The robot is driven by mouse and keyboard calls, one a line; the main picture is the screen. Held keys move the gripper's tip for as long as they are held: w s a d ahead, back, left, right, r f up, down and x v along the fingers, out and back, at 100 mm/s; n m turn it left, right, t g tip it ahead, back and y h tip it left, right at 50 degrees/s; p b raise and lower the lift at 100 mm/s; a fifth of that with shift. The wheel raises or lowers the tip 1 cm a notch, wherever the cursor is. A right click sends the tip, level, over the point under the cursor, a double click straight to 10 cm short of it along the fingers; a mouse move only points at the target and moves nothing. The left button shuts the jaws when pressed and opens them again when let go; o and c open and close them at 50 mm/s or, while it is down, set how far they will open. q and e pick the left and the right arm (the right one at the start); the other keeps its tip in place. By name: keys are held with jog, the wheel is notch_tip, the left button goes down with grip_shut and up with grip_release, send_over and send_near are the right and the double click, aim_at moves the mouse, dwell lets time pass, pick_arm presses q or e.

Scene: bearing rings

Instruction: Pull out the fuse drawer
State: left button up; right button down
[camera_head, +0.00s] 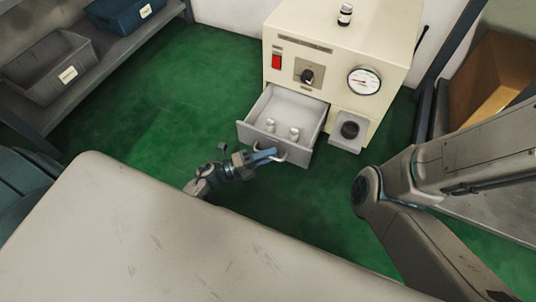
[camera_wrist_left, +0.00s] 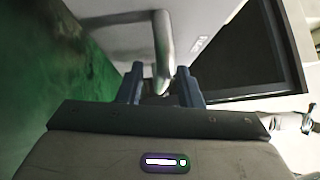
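The fuse drawer (camera_head: 305,108) is a light grey box that stands open from the front of a cream cabinet (camera_head: 330,45). Small white pieces (camera_head: 294,132) lie inside it. Its front carries a curved handle (camera_head: 284,156), seen in the wrist view as a grey bar (camera_wrist_left: 163,45). My left gripper (camera_head: 264,155) is at this handle. In the left wrist view, its two blue fingers (camera_wrist_left: 160,80) stand apart on either side of the bar, with gaps visible. My right arm shows at the right of the head view, but its gripper is out of the picture.
Bins (camera_head: 50,68) stand on a shelf at left. Green floor (camera_head: 160,110) is clear left of the drawer.

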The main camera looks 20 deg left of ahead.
pick_arm(q)
jog(key=p+v, duration=0.3)
jog(key=v, duration=0.7)
jog(key=shift+s+a, duration=0.25)
jog(key=shift+a, duration=0.05)
jog(key=shift+f, duration=0.1)
